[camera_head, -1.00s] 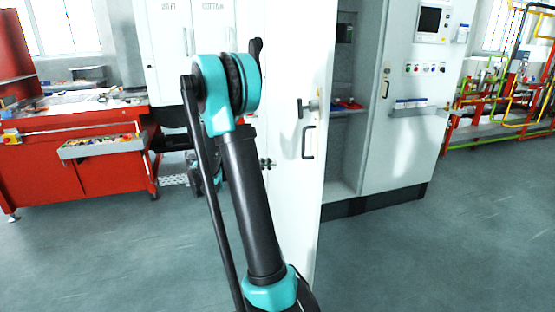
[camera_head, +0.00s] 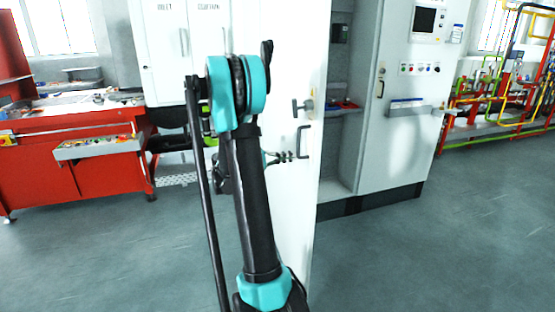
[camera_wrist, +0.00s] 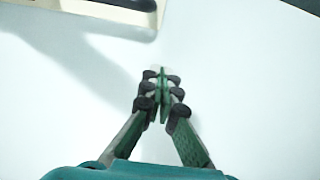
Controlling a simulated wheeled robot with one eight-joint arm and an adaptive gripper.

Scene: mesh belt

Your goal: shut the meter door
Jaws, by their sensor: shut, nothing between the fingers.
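The tall white door (camera_head: 297,205) stands open, swung out from the grey-white cabinet. It carries a black pull handle (camera_head: 304,142) and a small lever (camera_head: 301,107) near its free edge. My gripper (camera_head: 290,156) is beside the door's face, just left of the pull handle and partly behind my forearm. In the wrist view my gripper (camera_wrist: 161,75) is shut and empty, its fingertips pointing at the plain white door surface (camera_wrist: 230,70). I cannot tell whether the tips touch it. A pale fitting with a dark grip (camera_wrist: 115,8) shows at the upper left there.
The cabinet front (camera_head: 400,145) with a screen (camera_head: 426,20) stands right of the open compartment (camera_head: 340,160). A red workbench (camera_head: 100,180) is at the left. Coloured pipe racks (camera_head: 500,100) are at the far right. The floor (camera_head: 420,250) at front right is clear.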

